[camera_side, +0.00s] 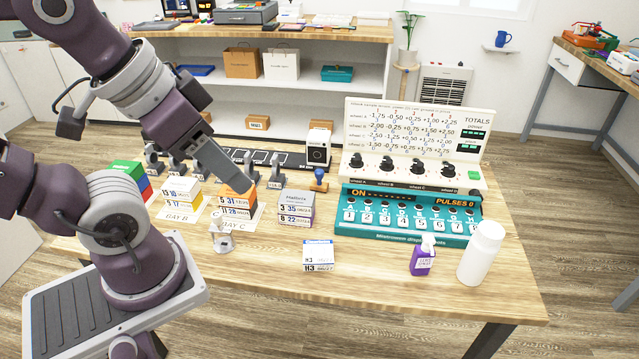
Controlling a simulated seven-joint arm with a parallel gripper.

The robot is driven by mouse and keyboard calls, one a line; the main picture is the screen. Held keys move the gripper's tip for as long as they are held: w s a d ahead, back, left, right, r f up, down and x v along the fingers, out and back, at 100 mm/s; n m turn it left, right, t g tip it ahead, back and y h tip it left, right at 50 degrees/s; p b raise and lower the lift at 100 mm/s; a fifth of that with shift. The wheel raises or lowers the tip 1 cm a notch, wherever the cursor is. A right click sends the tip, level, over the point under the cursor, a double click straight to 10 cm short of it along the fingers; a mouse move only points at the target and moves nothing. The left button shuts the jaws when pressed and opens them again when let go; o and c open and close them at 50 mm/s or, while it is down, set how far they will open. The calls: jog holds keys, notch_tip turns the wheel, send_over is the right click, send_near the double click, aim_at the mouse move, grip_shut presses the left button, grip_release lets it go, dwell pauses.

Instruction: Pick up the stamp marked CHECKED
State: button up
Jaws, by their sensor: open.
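My gripper (247,187) hangs at the middle left of the table, just above or in front of an orange-topped box stack (237,203). Its fingers are seen edge-on, with nothing visible between them. My arm and gripper partly hide this row. I cannot read CHECKED on any of them.
A teal and white console (405,237) fills the table's right half. A white bottle (482,252) and a purple bottle (423,257) stand before it. A white-blue box (318,257) sits near the front edge. Purple boxes (296,211) stand close to the gripper's right.

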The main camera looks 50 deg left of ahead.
jog(key=shift+o, duration=0.2)
jog(key=m+g+y, duration=0.6)
jog(key=m+y, duration=0.2)
jog(key=m, duration=0.2)
send_over(321, 173)
jog(key=s+d, duration=0.6)
jog(key=d, duration=0.4)
notch_tip(321, 173, down, 20)
jog(key=f, duration=0.1)
jog(key=w+a+f+m+y, duration=0.1)
jog(key=w+f+m, duration=0.1)
jog(key=f+m, duration=0.1)
jog(key=w+a+f+m+t+y, duration=0.1)
jog(key=w+a+f+m+y, duration=0.1)
jog(key=f+m, duration=0.1)
jog(key=w+a+f+m+t+y, duration=0.1)
jog(key=w+f+m+y, duration=0.1)
jog(key=f+m, duration=0.1)
jog(key=shift+w+a+f, duration=0.15)
jog(key=shift+a+f, duration=0.15)
jog(key=shift+a, duration=0.1)
jog(key=x, duration=0.7)
jog(key=shift+s, duration=0.45)
grip_shut()
